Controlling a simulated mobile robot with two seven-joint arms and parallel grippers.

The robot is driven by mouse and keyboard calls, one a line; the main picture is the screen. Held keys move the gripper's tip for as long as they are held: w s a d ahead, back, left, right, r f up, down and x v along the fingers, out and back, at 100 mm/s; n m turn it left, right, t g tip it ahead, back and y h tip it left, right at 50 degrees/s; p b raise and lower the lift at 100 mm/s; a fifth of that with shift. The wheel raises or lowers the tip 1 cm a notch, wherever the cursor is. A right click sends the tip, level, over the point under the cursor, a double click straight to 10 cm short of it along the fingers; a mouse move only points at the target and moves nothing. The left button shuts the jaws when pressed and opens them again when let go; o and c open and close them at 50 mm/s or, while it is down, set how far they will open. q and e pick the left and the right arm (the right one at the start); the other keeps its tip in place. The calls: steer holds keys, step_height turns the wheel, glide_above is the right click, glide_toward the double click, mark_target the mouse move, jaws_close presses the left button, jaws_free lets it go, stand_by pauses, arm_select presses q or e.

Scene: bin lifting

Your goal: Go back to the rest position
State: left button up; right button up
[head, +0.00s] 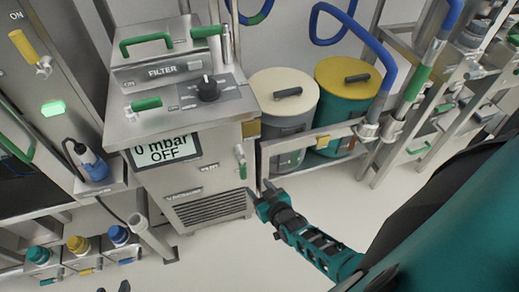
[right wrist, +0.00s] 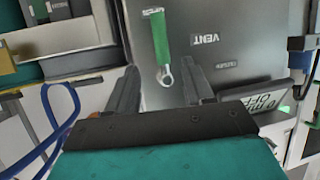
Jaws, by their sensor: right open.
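My right gripper (head: 268,200) reaches in from the right in the head view. It hangs in front of the lower right edge of the vacuum cabinet (head: 195,180), left of the bin rack. In the right wrist view its two fingers (right wrist: 158,92) are apart with nothing between them. Beyond them is a grey panel marked VENT with a green-handled lever (right wrist: 159,38). Two small dark tips (head: 114,288) show at the bottom edge of the head view; they may be my left gripper, but most of it is cut off.
A grey bin with a cream lid (head: 270,82) and a teal bin with a yellow lid (head: 335,70) stand in a metal rack (head: 265,160). The cabinet display (head: 165,152) reads 0 mbar OFF. Coloured-cap containers (head: 78,245) sit lower left. Floor (head: 230,260) is clear below the gripper.

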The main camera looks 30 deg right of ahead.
steer(key=shift+s, duration=0.1)
stand_by(0.5)
steer(key=s+a+r+n+g+y, duration=0.2)
steer(key=s+a+r, duration=0.5)
steer(key=r, duration=0.5)
steer(key=s+n+y, duration=0.1)
steer(key=s, duration=0.1)
steer(key=shift+s+r+g, duration=0.25)
steer(key=shift+s+g, duration=0.05)
steer(key=shift+s, duration=0.1)
steer(key=shift+c, duration=0.9)
steer(key=shift+d, duration=0.1)
